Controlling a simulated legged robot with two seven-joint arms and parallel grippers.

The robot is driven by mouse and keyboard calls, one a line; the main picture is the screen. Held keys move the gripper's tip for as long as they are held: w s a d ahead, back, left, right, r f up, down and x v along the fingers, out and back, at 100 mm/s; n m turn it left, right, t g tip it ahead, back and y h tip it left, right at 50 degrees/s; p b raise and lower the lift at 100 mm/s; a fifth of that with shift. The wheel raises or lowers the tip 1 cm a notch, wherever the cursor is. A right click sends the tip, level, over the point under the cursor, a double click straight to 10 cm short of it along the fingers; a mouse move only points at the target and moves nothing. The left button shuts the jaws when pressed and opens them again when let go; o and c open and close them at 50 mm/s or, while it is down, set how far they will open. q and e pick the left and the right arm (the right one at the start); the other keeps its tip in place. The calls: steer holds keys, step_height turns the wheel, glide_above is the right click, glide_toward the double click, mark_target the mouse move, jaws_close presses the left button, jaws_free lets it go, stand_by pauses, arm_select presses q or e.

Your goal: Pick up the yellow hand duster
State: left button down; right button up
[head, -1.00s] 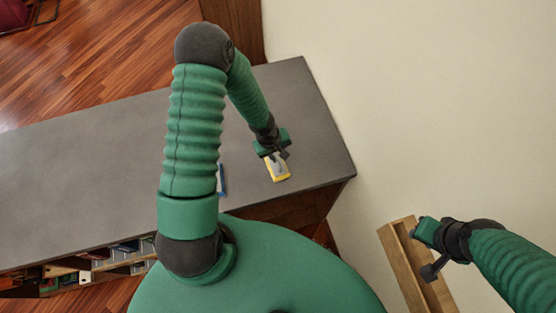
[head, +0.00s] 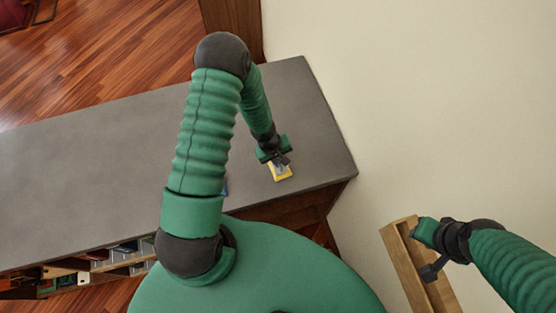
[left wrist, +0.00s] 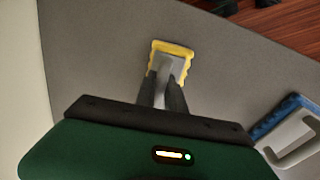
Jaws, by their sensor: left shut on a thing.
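The yellow hand duster (head: 281,173) is on or just above the grey shelf top near its right end. It has a yellow edge and a grey handle, and it also shows in the left wrist view (left wrist: 172,48). My left gripper (head: 280,160) points down at it, and its two dark fingers (left wrist: 165,88) are shut on the grey handle. I cannot tell whether the duster touches the surface. My right gripper (head: 424,252) is at the lower right, by a wooden ledge; its fingers are too unclear to tell open from shut.
A blue hand tool with a pale handle (left wrist: 290,138) lies on the grey shelf top (head: 90,185), mostly hidden by my arm in the head view. A cream wall (head: 430,90) bounds the right side. The wooden ledge (head: 402,268) is below my right gripper. The shelf top's left is clear.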

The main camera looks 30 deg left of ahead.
mark_target(279, 159)
arm_select(q)
steer(key=shift+a+r, duration=0.1)
steer(key=shift+r+p, duration=0.2)
steer(key=shift+p, duration=0.1)
step_height(279, 159, up, 3)
steer(key=p, duration=0.3)
steer(key=shift+a+f, duration=0.1)
steer(key=shift+s+r, duration=0.2)
steer(key=shift+s, duration=0.05)
steer(key=s+b, duration=0.1)
steer(key=s, duration=0.1)
steer(key=s+b, duration=0.1)
steer(key=b, duration=0.1)
steer(key=shift+s+a+f, duration=0.15)
steer(key=shift+s+f, duration=0.05)
steer(key=shift+s, duration=0.2)
steer(key=s+a+r+p, duration=0.1)
steer(key=s, duration=1)
steer(key=shift+s+r+p, duration=0.3)
steer(key=shift+s+r, duration=0.05)
